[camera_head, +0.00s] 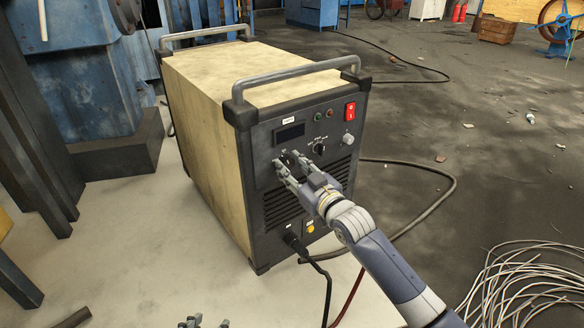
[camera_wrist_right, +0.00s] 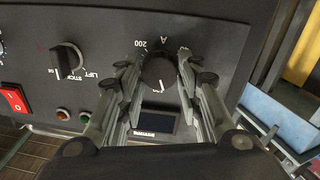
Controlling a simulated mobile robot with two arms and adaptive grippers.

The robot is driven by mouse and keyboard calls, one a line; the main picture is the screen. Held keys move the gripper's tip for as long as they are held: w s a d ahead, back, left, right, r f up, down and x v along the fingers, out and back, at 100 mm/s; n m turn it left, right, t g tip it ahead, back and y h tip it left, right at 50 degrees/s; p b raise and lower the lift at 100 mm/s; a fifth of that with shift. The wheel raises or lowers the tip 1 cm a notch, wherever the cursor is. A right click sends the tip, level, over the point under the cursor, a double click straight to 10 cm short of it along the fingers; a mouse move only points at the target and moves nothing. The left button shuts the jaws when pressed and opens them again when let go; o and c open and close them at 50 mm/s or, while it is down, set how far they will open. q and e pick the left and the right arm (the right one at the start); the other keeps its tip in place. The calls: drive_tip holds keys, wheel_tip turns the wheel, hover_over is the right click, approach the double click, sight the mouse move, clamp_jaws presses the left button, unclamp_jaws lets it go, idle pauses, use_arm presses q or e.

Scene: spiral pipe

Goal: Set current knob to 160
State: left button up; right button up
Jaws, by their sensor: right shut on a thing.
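The welding machine (camera_head: 212,130) stands on the floor with its dark control panel facing me. My right gripper (camera_head: 284,162) reaches the panel below the small dark display (camera_head: 290,132). In the right wrist view the black round current knob (camera_wrist_right: 158,72) sits between the two fingers of this gripper (camera_wrist_right: 160,66), which is shut on it. The marks "A" and "200" show beside the knob. In the head view the fingers mostly hide the knob. My left gripper (camera_head: 205,322) shows only its fingertips at the bottom edge, apart and empty.
Another selector knob (camera_wrist_right: 68,60) and the red power switch (camera_head: 350,111) share the panel. Metal handles (camera_head: 300,76) run along the machine's top. Cables (camera_head: 325,275) hang from its lower front. A wire coil (camera_head: 525,285) lies at lower right. Floor right of the machine is mostly open.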

use_arm(q)
drive_tip(key=shift+s, duration=0.1)
